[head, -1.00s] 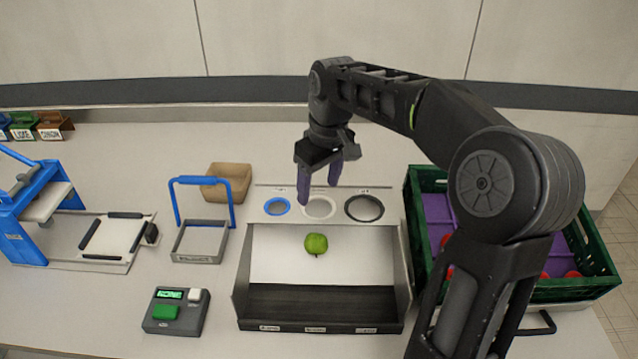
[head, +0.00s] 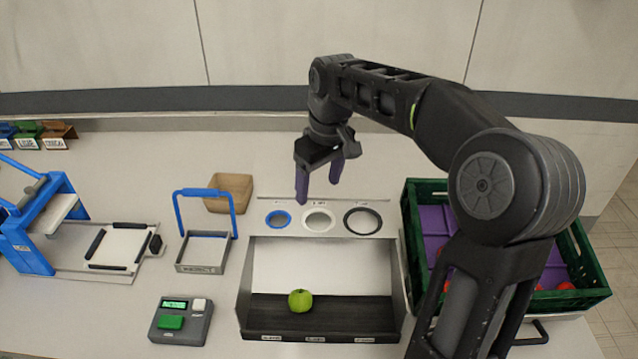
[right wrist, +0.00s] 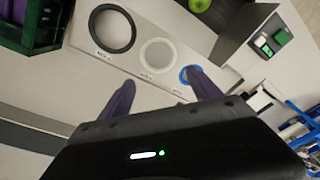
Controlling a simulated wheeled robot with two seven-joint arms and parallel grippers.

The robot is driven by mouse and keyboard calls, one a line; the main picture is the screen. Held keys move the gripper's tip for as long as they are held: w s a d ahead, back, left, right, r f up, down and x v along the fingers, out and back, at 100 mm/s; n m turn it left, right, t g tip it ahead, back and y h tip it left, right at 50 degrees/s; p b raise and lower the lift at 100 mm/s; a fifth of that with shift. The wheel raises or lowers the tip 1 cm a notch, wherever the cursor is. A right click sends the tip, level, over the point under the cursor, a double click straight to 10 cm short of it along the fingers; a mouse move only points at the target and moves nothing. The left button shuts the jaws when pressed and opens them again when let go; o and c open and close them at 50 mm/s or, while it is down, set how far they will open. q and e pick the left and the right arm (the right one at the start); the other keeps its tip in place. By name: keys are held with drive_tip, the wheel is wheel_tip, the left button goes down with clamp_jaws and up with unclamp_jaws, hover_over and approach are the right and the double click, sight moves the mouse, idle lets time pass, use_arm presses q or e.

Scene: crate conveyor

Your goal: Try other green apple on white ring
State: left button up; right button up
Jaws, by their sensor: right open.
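One green apple (head: 300,300) rests on the dark strip at the front of the tray below the ring panel. Its edge also shows at the top of the right wrist view (right wrist: 199,4). The white ring (head: 318,220) is the middle ring of the panel and is empty; it also shows in the right wrist view (right wrist: 158,54). My right gripper (head: 319,196) is open and empty, above and just behind the white ring. Its purple fingers are apart in the right wrist view (right wrist: 164,92). My left gripper is not in view.
A blue ring (head: 278,219) and a black ring (head: 363,221) flank the white one. A green crate (head: 592,258) with red fruit stands right, partly behind my arm. A blue-handled basket (head: 202,268), a brown box (head: 228,192) and a keypad device (head: 181,320) stand left.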

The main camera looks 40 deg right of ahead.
drive_tip(key=shift+r+p, duration=0.55)
drive_tip(key=shift+r, duration=1.8)
